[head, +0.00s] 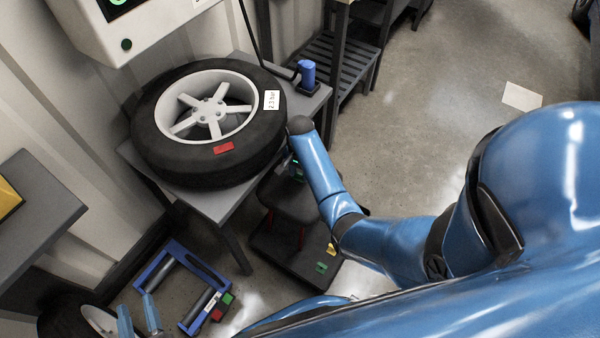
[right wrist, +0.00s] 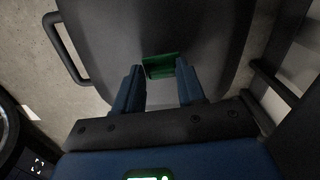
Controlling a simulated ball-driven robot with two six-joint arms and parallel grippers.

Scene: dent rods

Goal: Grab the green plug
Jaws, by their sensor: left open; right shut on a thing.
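In the right wrist view a green plug (right wrist: 160,66) sits between the fingertips of my right gripper (right wrist: 160,72), above a dark surface. The gripper is shut on it. Another green piece (head: 321,267) lies on the cart's lower shelf beside a yellow piece (head: 331,249). My left gripper (head: 138,318) is open and empty at the lower left, near a blue roller frame (head: 183,250).
A tire on a white rim (head: 166,172) lies on a grey table (head: 222,206) left of the cart. A blue cylinder (head: 308,74) stands at the table's back corner. A second wheel (head: 68,318) is at the lower left. Open floor lies at the upper right.

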